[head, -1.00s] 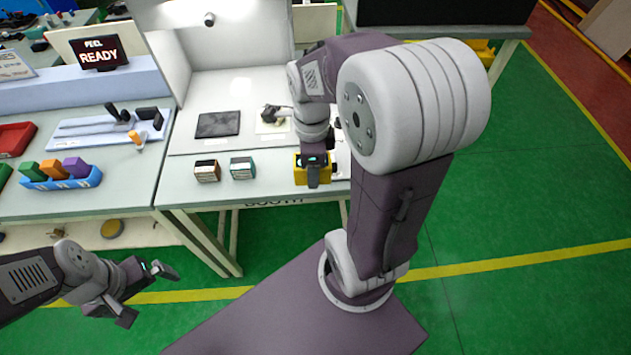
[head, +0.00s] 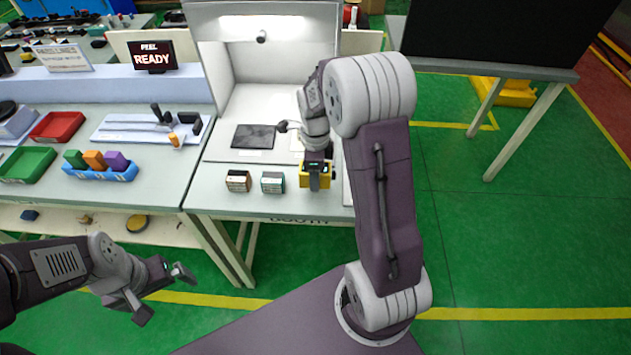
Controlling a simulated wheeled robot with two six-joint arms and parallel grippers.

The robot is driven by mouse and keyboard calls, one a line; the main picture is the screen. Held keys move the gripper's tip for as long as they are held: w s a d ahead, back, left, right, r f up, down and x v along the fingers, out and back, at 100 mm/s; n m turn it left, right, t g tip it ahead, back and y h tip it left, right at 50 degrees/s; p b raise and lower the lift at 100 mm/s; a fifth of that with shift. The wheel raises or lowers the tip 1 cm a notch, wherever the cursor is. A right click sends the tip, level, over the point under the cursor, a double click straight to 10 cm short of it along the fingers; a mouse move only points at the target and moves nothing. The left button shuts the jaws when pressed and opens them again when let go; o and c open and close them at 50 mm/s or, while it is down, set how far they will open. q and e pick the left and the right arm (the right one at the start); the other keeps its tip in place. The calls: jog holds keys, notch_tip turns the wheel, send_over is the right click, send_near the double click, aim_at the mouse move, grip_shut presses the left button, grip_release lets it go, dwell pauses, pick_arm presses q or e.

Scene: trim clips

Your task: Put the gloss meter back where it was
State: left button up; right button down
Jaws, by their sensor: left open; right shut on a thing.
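A yellow boxy instrument (head: 305,182), which I take to be the gloss meter, is in my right gripper (head: 316,180) at the front of the booth table (head: 235,208). The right gripper is shut on it from above and hides part of it. I cannot tell whether the instrument touches the table. A teal-sided box (head: 272,182) stands just left of it with a small gap, and a brown-sided box (head: 238,181) stands further left. My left gripper (head: 161,294) is open and empty, low in front of the tables.
The white booth (head: 225,75) stands behind, with a dark panel (head: 254,136) on its floor. On the left are a blue rack (head: 100,173) of coloured blocks, red and green trays, and a READY display (head: 152,57). My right arm hides the table's right part.

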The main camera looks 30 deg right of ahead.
notch_tip(320, 180, down, 3)
jog(key=shift+f, duration=0.1)
jog(key=shift+w+f, duration=0.1)
jog(key=shift+f, duration=0.05)
jog(key=shift+f, duration=0.15)
jog(key=c, duration=0.7)
grip_release()
